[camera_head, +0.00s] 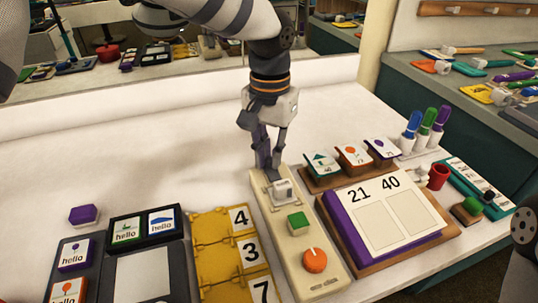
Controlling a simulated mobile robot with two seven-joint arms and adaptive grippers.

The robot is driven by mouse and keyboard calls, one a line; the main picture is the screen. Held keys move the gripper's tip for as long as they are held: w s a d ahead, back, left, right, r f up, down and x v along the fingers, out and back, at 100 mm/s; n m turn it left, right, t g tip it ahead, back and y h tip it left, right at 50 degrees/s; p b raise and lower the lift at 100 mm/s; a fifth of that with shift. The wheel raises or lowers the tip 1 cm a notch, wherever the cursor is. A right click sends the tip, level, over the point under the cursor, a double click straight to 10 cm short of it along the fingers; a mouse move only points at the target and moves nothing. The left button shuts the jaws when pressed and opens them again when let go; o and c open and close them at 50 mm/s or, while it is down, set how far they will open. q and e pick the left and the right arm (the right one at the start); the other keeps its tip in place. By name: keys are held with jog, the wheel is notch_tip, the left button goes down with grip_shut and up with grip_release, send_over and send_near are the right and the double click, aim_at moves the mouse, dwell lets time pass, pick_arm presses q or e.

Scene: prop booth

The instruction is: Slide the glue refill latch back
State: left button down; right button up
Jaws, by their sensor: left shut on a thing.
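A long cream panel (299,262) lies on the white table. It carries a pale grey latch block (283,190) at its far end, a green square button (298,223) in the middle and an orange round knob (315,260) with a white mark near its front end. My left gripper (268,165) points down at the far end of the panel and is shut on the latch, just behind the pale block. The fingers hide part of the latch and its slot. My right gripper is not in view.
Right of the panel, a purple-edged board (395,215) reads 21 and 40, with picture cards (354,155) behind it. Left are a yellow number rack (215,240) and a black card tray (145,275). The table behind and left of the gripper is clear.

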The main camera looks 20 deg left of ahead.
aim_at(269, 158)
pick_arm(q)
jog(key=c, duration=1.6)
grip_release()
jog(key=shift+w+a, duration=0.15)
jog(key=shift+w, duration=0.05)
jog(key=shift+o, duration=0.2)
jog(key=shift+r, duration=0.1)
notch_tip(269, 158, up, 12)
